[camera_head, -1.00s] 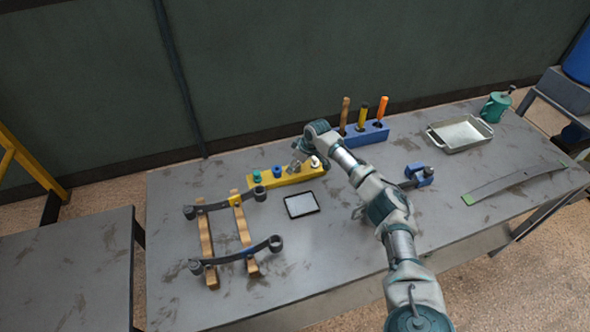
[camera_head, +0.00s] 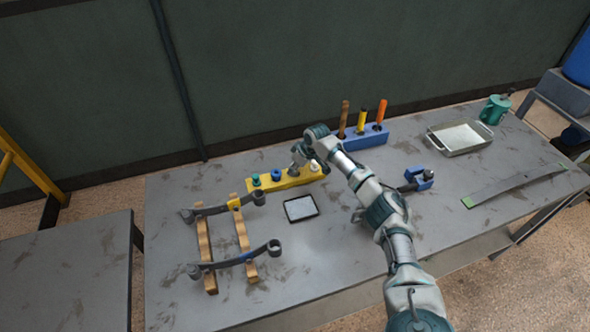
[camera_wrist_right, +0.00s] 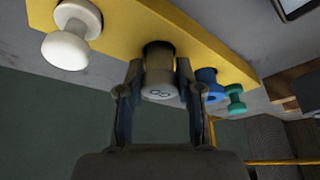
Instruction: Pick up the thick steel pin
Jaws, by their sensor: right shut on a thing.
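The thick steel pin (camera_wrist_right: 160,78) is a grey cylinder with a marked round end, in the right wrist view. My right gripper (camera_wrist_right: 160,68) is shut on it, one finger on each side. The pin's far end is at a dark hole in the yellow block (camera_wrist_right: 215,45); I cannot tell whether it is still inside. In the head view my right gripper (camera_head: 298,158) is at the yellow block (camera_head: 286,182), between the blue pin (camera_head: 276,173) and the white pin (camera_head: 315,166). The gripper mostly hides the steel pin there. My left gripper is not in view.
A teal pin (camera_head: 256,179) stands at the block's left end. A black-rimmed tablet (camera_head: 300,208) lies in front. Leaf springs rest on wooden bars (camera_head: 205,240) at the left. A blue tool block (camera_head: 365,138) stands behind my arm. A metal tray (camera_head: 460,138) is at the right.

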